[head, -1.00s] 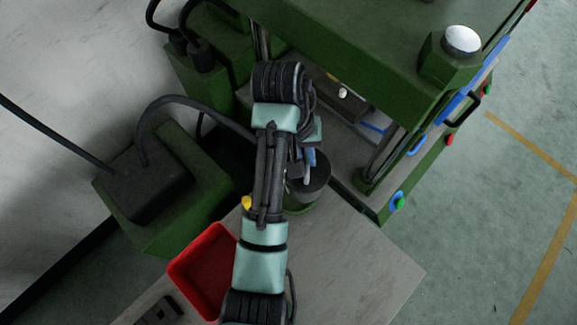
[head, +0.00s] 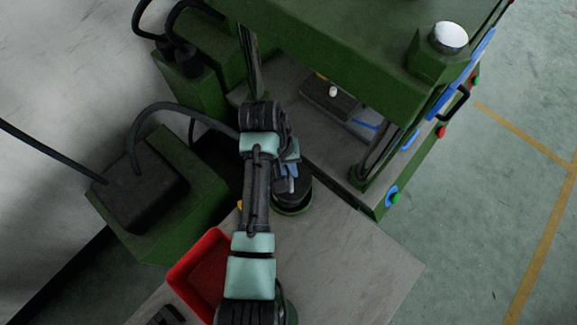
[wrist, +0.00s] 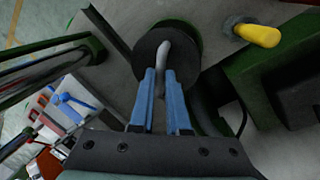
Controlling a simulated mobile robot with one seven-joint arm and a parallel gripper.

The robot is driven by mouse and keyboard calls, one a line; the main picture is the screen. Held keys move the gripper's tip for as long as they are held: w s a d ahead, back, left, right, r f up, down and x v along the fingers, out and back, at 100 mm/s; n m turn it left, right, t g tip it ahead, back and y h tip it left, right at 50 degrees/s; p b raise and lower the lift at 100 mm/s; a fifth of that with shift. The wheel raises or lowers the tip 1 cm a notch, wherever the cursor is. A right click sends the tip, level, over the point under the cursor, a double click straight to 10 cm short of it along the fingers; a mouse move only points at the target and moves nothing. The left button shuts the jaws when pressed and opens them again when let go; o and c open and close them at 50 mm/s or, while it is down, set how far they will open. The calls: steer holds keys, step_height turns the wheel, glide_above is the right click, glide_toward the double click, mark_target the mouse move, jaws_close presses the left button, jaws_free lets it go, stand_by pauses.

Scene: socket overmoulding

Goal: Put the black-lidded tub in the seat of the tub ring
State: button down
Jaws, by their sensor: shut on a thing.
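The black-lidded tub (head: 298,186) is at the far edge of the grey table in the head view, partly hidden behind my arm. A green rim shows just below the black part. In the wrist view its round black lid (wrist: 148,48) faces the camera, with a green curved surface (wrist: 186,30) behind it. The blue fingers of my gripper (wrist: 163,74) are shut on the grey handle that stands up from the lid. I cannot tell whether the green part is the tub's body or the tub ring, nor whether the tub rests in a seat.
A green press (head: 340,50) stands behind the table, with a grey bed and a dark block (head: 325,98). A red bin (head: 205,268) is left of my arm. A green box with a cable (head: 150,190) is farther left. A yellow-topped part (wrist: 256,35) sits near the tub.

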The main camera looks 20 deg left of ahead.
steer(key=shift+f, duration=0.15)
steer(key=c, duration=0.9)
jaws_free()
step_height(320, 180, up, 12)
steer(key=a+p, duration=0.2)
steer(key=shift+s, duration=0.4)
steer(key=shift+a, duration=0.1)
